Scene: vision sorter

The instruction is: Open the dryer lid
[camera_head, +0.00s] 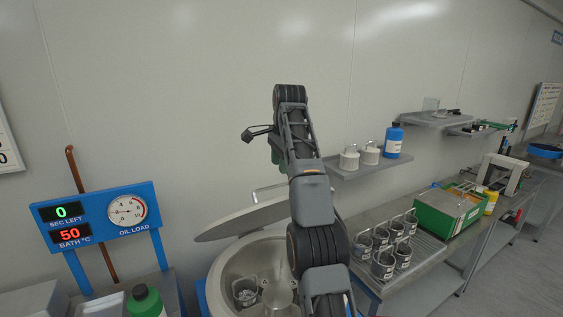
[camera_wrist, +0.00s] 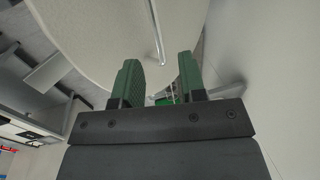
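The dryer lid (camera_head: 262,214) is a grey disc, raised and tilted above the round dryer bowl (camera_head: 222,279). A small basket (camera_head: 244,294) shows inside the bowl. The lid's face fills much of the wrist view (camera_wrist: 90,40), with a thin bar handle (camera_wrist: 156,32) on it. My gripper (camera_wrist: 160,78) has its two green fingers apart, with nothing held between them. The handle lies beyond the fingertips, apart from them. In the head view my arm hides most of the gripper and part of the lid.
Several small baskets (camera_head: 383,264) and a green box (camera_head: 447,211) stand on the bench at right. A wall shelf (camera_head: 372,169) holds white containers and a blue bottle (camera_head: 393,142).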

